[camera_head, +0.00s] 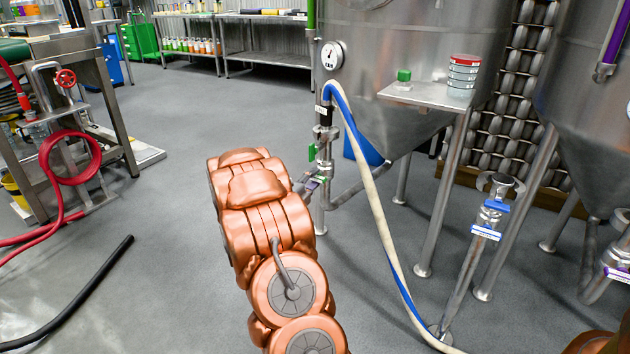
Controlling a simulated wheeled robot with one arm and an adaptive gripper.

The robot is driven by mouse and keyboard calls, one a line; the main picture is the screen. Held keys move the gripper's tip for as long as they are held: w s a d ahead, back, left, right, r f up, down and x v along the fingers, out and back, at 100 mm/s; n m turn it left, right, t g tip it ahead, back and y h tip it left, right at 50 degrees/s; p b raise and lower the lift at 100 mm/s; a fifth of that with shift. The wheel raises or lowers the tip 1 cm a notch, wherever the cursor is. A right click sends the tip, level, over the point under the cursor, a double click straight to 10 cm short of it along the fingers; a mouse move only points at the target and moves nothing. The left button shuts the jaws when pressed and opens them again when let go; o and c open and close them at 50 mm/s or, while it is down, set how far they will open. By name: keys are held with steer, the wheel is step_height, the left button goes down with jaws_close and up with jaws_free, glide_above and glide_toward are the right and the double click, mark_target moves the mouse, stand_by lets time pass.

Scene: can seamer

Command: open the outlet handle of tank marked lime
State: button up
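A steel cone-bottomed tank (385,60) with a green pipe at its upper left edge stands at centre right. No lime marking is readable. Its outlet piping (325,135) hangs below a round gauge (332,55). A small green part (312,152) shows on that piping, and a purple-tagged part (312,184) sits lower, close beside my copper arm. I cannot tell the handle's position. My arm reaches up from the bottom toward this outlet. My gripper is not visible; the arm's upper links cover the area just left of the outlet.
A blue-and-white hose (375,195) runs from the outlet to the floor. A blue-tagged valve post (490,215) stands right, near another tank (590,110) with purple parts. Floor behind is clear.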

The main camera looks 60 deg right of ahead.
steer(key=shift+d, duration=0.8)
jaws_close()
